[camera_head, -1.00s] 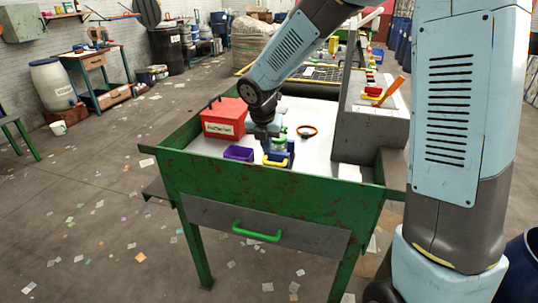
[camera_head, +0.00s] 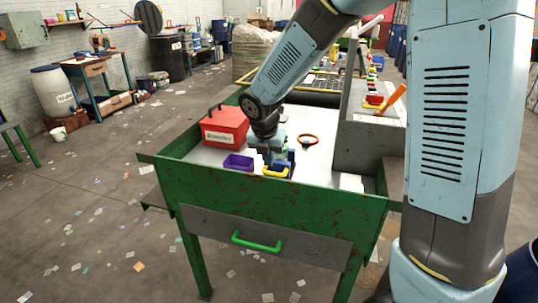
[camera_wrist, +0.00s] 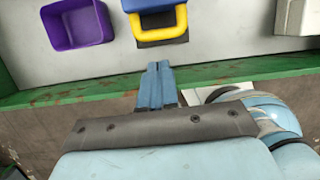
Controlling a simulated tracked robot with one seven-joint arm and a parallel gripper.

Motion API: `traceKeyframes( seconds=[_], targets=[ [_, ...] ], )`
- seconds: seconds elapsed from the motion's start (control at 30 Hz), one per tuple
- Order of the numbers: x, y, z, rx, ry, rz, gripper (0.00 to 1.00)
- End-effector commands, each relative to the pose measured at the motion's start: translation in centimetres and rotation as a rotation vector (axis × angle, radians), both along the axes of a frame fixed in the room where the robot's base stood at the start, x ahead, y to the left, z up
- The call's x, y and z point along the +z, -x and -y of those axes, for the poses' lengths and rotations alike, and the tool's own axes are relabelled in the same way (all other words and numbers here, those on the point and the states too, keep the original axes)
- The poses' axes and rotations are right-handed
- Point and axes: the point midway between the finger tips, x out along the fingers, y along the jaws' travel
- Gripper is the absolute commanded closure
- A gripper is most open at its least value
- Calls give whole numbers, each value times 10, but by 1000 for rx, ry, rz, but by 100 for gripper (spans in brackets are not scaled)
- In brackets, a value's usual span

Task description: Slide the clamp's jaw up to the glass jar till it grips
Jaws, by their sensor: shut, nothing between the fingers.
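The clamp has a yellow loop handle (camera_head: 276,171) on a blue body (camera_head: 291,158), at the near end of the table top. In the wrist view the yellow handle (camera_wrist: 158,40) and blue body (camera_wrist: 181,22) are at the top edge. My gripper (camera_head: 271,162) is shut and empty, just at the handle in the head view. In the wrist view my shut fingers (camera_wrist: 158,66) point at the handle with a small gap in the picture. I cannot make out the glass jar now; my gripper seems to cover it.
A purple bin (camera_head: 238,163) stands left of the clamp, with a red toolbox (camera_head: 224,128) behind it. An orange ring (camera_head: 308,139) lies behind right. The table's green rim (camera_head: 270,195) runs in front; a grey wall (camera_head: 358,140) stands at right.

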Motion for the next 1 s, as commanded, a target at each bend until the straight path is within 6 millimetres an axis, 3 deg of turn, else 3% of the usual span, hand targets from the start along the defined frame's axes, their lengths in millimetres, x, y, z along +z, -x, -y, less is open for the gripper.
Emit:
traceKeyframes(
  seconds=[0.2,0.4,1.0],
  targets=[
    [-36,-10,4,-1,1,-3,100],
    [-56,-16,6,-2,1,-1,100],
    [-62,-21,9,-5,0,0,100]
  ],
)
